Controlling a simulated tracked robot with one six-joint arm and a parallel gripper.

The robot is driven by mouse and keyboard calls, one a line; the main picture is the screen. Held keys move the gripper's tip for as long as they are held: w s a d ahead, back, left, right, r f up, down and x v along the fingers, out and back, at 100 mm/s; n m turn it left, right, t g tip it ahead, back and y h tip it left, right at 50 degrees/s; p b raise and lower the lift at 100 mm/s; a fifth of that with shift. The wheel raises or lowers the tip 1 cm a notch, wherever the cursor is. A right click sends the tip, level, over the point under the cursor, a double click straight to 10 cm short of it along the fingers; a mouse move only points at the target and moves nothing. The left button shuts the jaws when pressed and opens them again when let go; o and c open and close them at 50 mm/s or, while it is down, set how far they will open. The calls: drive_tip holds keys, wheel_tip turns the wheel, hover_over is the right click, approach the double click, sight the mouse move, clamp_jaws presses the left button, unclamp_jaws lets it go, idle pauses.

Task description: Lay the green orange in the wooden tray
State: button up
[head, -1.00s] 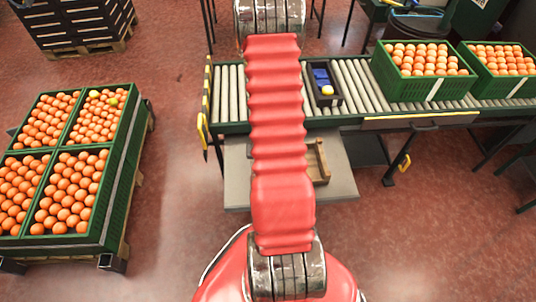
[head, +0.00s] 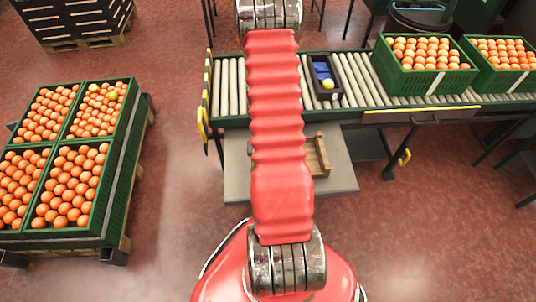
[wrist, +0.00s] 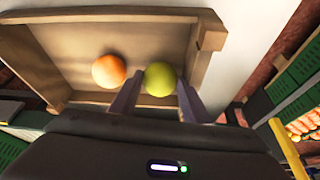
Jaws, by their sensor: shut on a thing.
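The green orange (wrist: 160,79) is between the two fingers of my gripper (wrist: 160,85) in the wrist view. My gripper is shut on it. Behind the fruit is the wooden tray (wrist: 150,18), with an orange fruit (wrist: 109,70) inside, left of the green one. I cannot tell whether the green orange touches the tray floor. In the head view the tray (head: 321,157) is partly hidden behind my red arm, on a low grey platform in front of the conveyor. My gripper and the green orange are hidden there.
A roller conveyor (head: 350,82) carries a small dark box (head: 339,94) with a yellow fruit (head: 328,84), and green crates (head: 425,84) of oranges at the right. More green crates (head: 107,205) of oranges stand on a pallet at the left. Red floor lies clear between.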

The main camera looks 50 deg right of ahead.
idle(0.3)
drive_tip(key=o, duration=1.2)
drive_tip(key=shift+c, duration=0.2)
drive_tip(key=o, duration=0.4)
drive_tip(key=shift+r, duration=0.15)
drive_tip(key=shift+r, duration=3.85)
